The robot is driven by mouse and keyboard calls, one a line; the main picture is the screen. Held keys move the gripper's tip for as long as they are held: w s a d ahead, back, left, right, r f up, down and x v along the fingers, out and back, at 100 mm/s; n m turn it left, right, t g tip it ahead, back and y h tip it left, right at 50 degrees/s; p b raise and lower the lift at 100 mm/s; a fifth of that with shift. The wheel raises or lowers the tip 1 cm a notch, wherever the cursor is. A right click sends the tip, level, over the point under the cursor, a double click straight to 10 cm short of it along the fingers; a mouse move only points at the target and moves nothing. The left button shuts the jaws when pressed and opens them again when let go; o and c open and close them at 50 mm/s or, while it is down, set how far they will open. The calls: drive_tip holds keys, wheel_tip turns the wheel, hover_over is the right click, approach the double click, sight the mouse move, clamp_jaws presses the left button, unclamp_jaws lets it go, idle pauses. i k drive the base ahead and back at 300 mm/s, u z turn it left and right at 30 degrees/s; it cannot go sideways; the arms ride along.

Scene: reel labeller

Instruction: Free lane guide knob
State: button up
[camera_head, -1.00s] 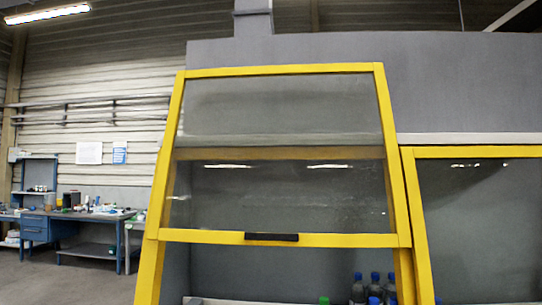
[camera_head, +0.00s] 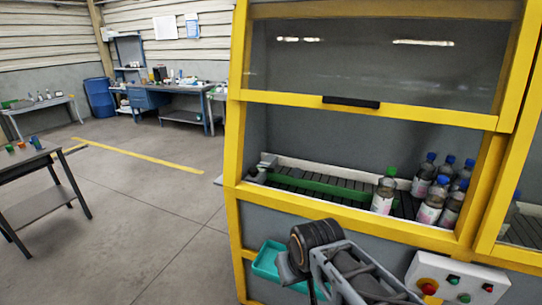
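Behind the yellow-framed opening, a long green rail (camera_head: 325,187), which looks like the lane guide, runs along a dark slatted conveyor (camera_head: 290,184). I cannot make out a knob on it for sure. A green-capped bottle (camera_head: 384,192) stands at the rail's right end. Several blue-capped bottles (camera_head: 431,202) crowd together to its right. My arm, grey and black, shows at the bottom middle, in front of the cabinet and below the opening. I cannot make out its fingertips or whether it holds anything.
The yellow-framed glass sash (camera_head: 375,60) with a black handle (camera_head: 351,103) is raised above the opening. A teal tray (camera_head: 268,262) is partly behind my arm. A control box (camera_head: 457,280) with a red button is at lower right.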

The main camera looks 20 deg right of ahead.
sight(253, 171)
drive_tip(key=u, duration=0.65)
drive_tip(key=i, duration=1.2)
drive_tip(key=z, duration=0.35)
